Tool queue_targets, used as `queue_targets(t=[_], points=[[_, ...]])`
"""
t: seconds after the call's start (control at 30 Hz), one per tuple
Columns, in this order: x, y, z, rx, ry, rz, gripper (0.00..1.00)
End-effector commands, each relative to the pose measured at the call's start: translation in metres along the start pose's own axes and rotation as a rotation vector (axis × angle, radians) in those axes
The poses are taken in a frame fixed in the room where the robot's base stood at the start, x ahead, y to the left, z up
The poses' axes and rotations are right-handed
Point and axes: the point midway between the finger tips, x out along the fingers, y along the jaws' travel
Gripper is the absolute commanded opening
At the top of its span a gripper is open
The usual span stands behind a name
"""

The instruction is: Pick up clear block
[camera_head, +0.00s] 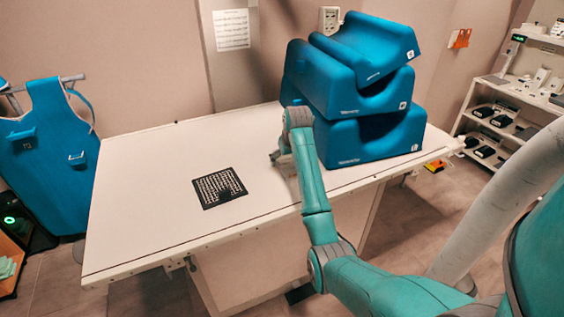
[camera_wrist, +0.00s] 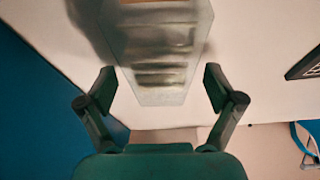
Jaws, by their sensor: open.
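The clear block (camera_wrist: 160,50) is a long see-through piece standing out against the pale table in the wrist view. It runs from the top edge down to between my fingers. My gripper (camera_wrist: 160,80) is open, with one finger on either side of the block's near end and a visible gap at each side. In the head view my gripper (camera_head: 277,155) is low over the table in front of the blue cushions, mostly behind my arm. I cannot make out the clear block in the head view.
The white table (camera_head: 140,190) holds a black-framed patterned panel (camera_head: 219,187) left of my arm and a stack of blue cushions (camera_head: 345,95) close behind and right of it. The table's left part is clear. A blue apron (camera_head: 55,150) hangs at left; shelves (camera_head: 510,105) stand at right.

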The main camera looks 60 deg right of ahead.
Motion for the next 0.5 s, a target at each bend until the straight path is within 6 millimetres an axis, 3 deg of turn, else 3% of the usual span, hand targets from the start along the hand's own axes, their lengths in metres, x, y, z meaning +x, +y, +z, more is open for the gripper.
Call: queue_targets(t=[0.13,0.43,0.47,0.5], points=[[-0.0003,-0.0002,-0.0003,0.000,0.000,0.000,0.89],[-0.0002,-0.0004,-0.0003,0.000,0.000,0.000,0.14],[-0.0002,-0.0004,-0.0003,0.000,-0.001,0.000,0.08],[-0.0008,-0.0004,-0.0010,-0.001,0.001,0.000,0.08]])
